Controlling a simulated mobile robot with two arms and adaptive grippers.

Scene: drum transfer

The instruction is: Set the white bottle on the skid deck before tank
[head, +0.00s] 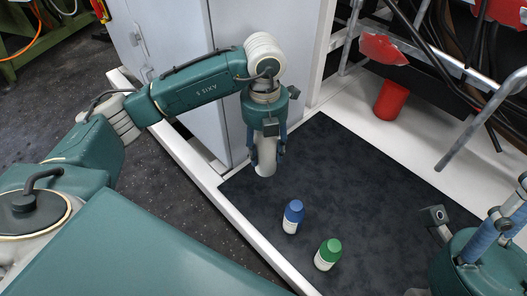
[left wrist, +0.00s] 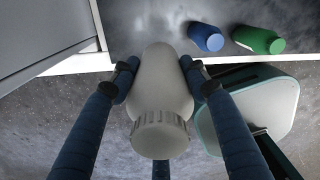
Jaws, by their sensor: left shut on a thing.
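My left gripper (head: 266,140) is shut on the white bottle (head: 265,160), which hangs upright below it near the grey cabinet's corner. In the left wrist view, the blue fingers of this gripper (left wrist: 164,80) clasp both sides of the white bottle (left wrist: 160,90), with its ribbed cap towards the camera. The dark skid deck (head: 350,180) lies below and to the right; I cannot tell the height of the bottle's base above it. My right gripper (head: 508,210) is at the right edge, partly cut off; its finger opening is unclear. I cannot tell which thing is the tank.
A blue bottle (head: 292,217) and a green bottle (head: 328,254) stand on the deck's near part. A white rail (head: 240,232) edges it on the left. A red cup (head: 391,100) and metal pipes (head: 482,120) are at the back right. The deck's middle is clear.

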